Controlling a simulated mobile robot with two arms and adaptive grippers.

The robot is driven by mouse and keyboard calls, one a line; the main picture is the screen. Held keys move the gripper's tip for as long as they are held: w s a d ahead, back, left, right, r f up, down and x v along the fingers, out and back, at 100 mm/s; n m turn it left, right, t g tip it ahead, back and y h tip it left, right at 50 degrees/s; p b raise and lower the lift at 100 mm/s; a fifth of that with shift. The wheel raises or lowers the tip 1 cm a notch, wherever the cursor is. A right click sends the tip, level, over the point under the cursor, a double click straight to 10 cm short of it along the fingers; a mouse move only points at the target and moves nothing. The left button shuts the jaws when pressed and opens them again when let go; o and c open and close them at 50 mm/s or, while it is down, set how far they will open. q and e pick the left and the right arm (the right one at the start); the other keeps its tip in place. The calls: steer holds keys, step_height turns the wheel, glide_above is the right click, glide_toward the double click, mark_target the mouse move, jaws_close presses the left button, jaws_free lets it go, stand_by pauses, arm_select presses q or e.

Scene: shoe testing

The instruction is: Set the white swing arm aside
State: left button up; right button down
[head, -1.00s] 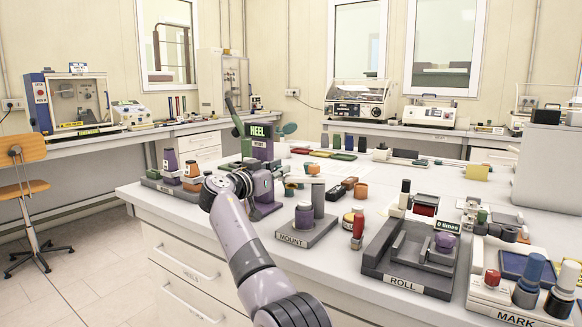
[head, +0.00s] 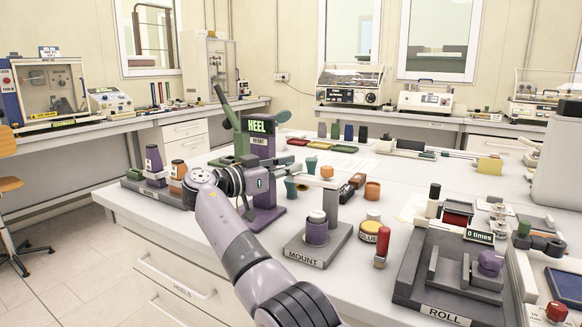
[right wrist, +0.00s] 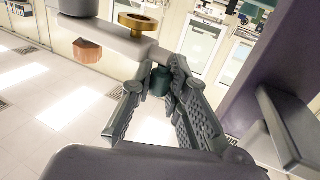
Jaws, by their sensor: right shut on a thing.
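The white swing arm (head: 317,181) stands out above the bench at the MOUNT station's grey post (head: 336,205), with an orange piece near its post end. In the right wrist view the swing arm (right wrist: 115,38) crosses the top, with a gold ring on it and a dark teal knob (right wrist: 160,82) under its end. My right gripper (right wrist: 161,86) is shut around that knob. In the head view its fingers are mostly hidden beside the purple HEEL stand (head: 265,190). My left gripper is not in view.
The HEEL stand rises close beside my right gripper. A purple puck with a white top (head: 317,230) sits on the MOUNT base (head: 308,256). A yellow GLUE pot (head: 370,231), a red-handled tool (head: 382,247) and the ROLL station (head: 410,289) are to the right.

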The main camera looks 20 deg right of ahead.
steer(key=shift+f, duration=0.15)
steer(key=c, duration=1.5)
jaws_free()
steer(key=shift+c, duration=0.2)
steer(key=v, duration=0.7)
steer(key=shift+a, duration=0.25)
steer(key=shift+s, duration=0.15)
